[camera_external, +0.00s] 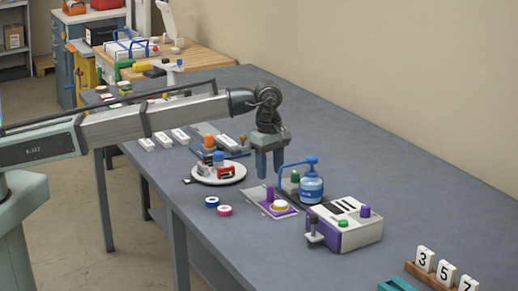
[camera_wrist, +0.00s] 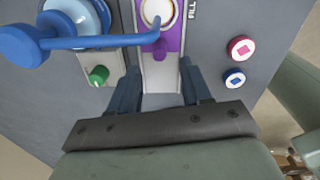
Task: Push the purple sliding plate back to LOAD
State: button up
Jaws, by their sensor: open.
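The purple sliding plate (camera_external: 291,211) sits on a light metal track (camera_external: 256,205) and carries a round cream-and-gold disc (camera_external: 280,207). A purple upright post (camera_external: 270,194) stands at the plate's near-gripper end. In the wrist view the purple plate (camera_wrist: 171,43) shows at the top centre, partly cut off by the frame edge. My gripper (camera_external: 269,178) points down above the track, close to the post. In the wrist view its fingers (camera_wrist: 160,88) are apart, one on each side of the track, with nothing held between them. Whether a finger touches the post cannot be told.
A blue bottle (camera_external: 312,188) with a bent spout and a green knob (camera_external: 295,176) stand beside the track. A white-and-purple machine (camera_external: 345,226) is to the right.

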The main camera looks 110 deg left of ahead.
aim_at(270, 188)
notch_tip(270, 188, down, 7)
jog(key=shift+r, duration=0.1)
dwell(0.3)
jog(key=shift+c, duration=0.3)
grip_shut()
dwell(0.3)
